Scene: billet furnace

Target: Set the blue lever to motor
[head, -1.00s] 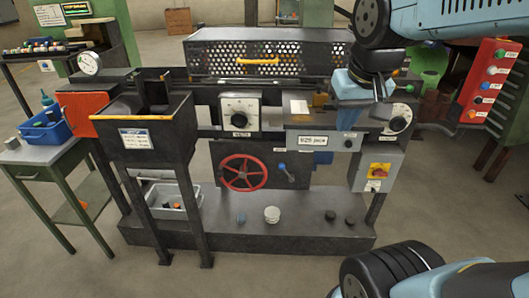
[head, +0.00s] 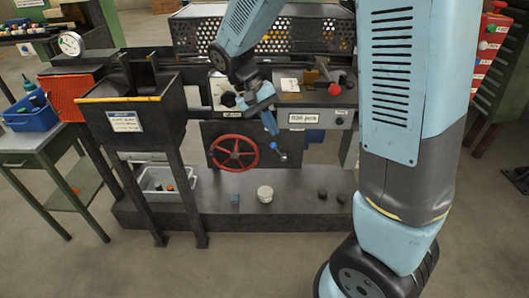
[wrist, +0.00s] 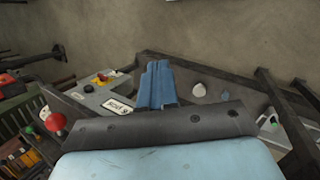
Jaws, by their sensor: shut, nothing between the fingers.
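The blue lever (head: 280,152) is small and sits on the dark lower panel, just right of the red handwheel (head: 234,153). Any marks for its settings are too small to read. My gripper (head: 271,123) hangs in front of the machine, pointing down. Its tips appear above and slightly left of the lever in the head view, with a gap between them. The fingers are shut and empty; they also show close together in the wrist view (wrist: 157,85). I cannot make out the lever in the wrist view.
A labelled ledge (head: 305,118) and a red-knobbed handle (head: 334,89) are near my arm. Below, the base plinth holds a white can (head: 265,194), a blue block (head: 235,199) and dark pucks. The hopper (head: 125,112) stands left. My arm hides the machine's right end.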

